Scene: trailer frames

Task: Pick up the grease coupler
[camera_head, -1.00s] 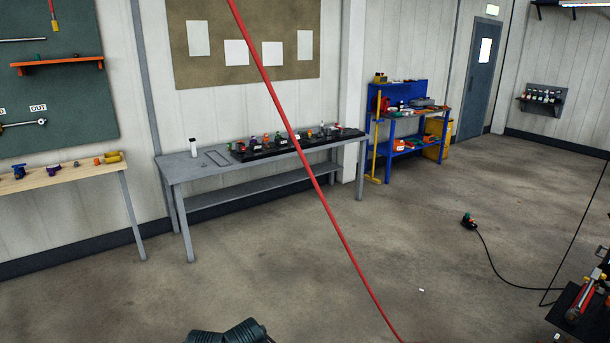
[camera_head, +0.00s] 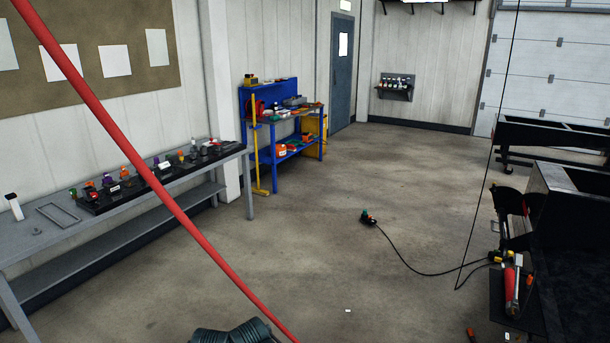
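I cannot make out a grease coupler for sure in the head view. Several small coloured parts sit along a black tray (camera_head: 90,208) on the grey bench at the left, too small to name. A red-handled tool (camera_head: 509,284) stands at a dark shelf at the right, with small yellow and metal pieces near it; I cannot tell whether the coupler is among them. Neither of my grippers shows.
A red hose or line (camera_head: 150,165) crosses close in front of the view. The grey bench (camera_head: 35,250) runs along the left wall. A small device (camera_head: 368,218) with a black cable lies on the floor. The middle floor is otherwise largely clear; a dark trailer frame (camera_head: 580,200) stands right.

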